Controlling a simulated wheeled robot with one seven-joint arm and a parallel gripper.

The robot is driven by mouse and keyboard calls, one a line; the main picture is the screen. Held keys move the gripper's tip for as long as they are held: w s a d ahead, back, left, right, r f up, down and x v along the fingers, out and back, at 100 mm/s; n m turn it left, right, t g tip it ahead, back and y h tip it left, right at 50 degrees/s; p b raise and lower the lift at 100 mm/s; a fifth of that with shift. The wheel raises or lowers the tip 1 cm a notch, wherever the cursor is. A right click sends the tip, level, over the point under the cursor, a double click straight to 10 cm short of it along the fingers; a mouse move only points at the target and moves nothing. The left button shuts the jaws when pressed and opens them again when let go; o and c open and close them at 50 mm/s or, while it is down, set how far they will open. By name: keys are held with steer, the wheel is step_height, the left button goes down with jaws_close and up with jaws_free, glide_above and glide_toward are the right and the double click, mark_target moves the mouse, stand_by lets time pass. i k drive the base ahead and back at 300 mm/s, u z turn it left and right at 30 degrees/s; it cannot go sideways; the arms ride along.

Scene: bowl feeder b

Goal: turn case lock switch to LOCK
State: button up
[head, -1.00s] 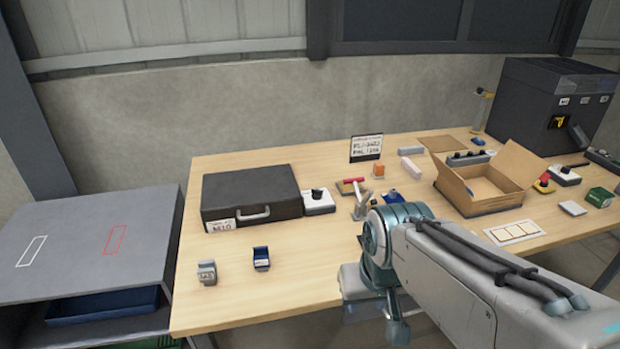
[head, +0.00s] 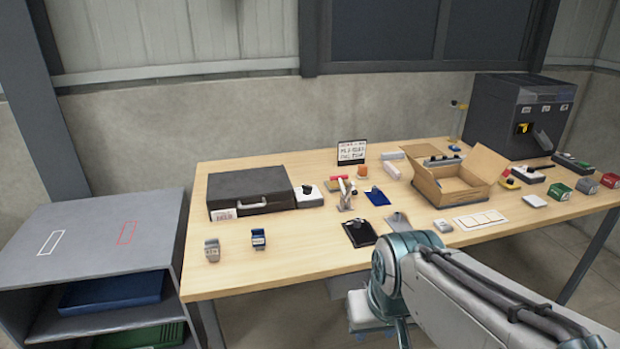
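The dark case (head: 237,187) lies shut on the left part of the wooden table, with its handle and a white label at the front. A white switch box (head: 311,200) with a black knob stands against the right side of the case. The knob is too small to read its position or any lettering. My arm (head: 455,285) reaches in from the lower right, its teal joint in front of the table's front edge. My gripper is not visible, so its opening is not shown.
Two small blocks, grey (head: 212,250) and blue (head: 258,239), stand in front of the case. A metal holder (head: 346,195), a black tray (head: 359,233) and an open carton (head: 451,188) lie further right. A grey shelf (head: 85,225) stands left. The table's front left is mostly clear.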

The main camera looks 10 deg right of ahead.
mark_target(307, 190)
steer(key=z, duration=0.3)
steer(key=i, duration=1.1)
steer(key=u, duration=0.55)
